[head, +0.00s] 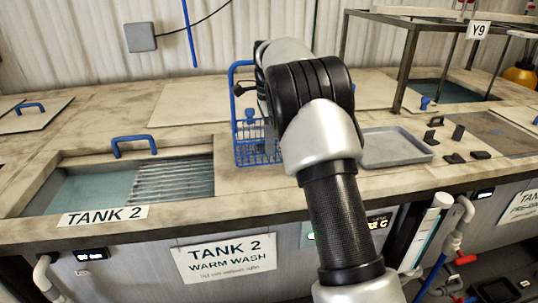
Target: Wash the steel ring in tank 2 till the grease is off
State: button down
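Tank 2 (90,189) is at the left of the head view, its mouth partly open on blue-green water. Ribbed metal slats (175,178) cover its right part, and a blue handle (133,143) stands at its back edge. A blue wire basket (258,155) stands on the counter right of the tank, partly behind my arm. I cannot make out a steel ring; my arm hides part of the basket. A small dark part (243,90) beside the basket's handle may be my gripper, mostly hidden by my arm; its fingers do not show.
A grey tray (395,148) lies right of my arm, with several small black pieces (453,158) beyond it. A metal frame (405,70) stands over another tank (450,91) at the back right. A lid with a blue handle (30,107) lies far left.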

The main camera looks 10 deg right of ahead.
aim_at(269, 162)
jog(key=shift+f+p, duration=0.45)
jog(key=shift+f, duration=1.05)
jog(key=shift+f, duration=0.25)
jog(key=c, duration=2)
grip_release()
jog(key=shift+f+b, duration=0.15)
jog(key=shift+b, duration=0.25)
notch_tip(269, 162, up, 18)
jog(key=p, duration=0.3)
jog(key=shift+s+f, duration=0.1)
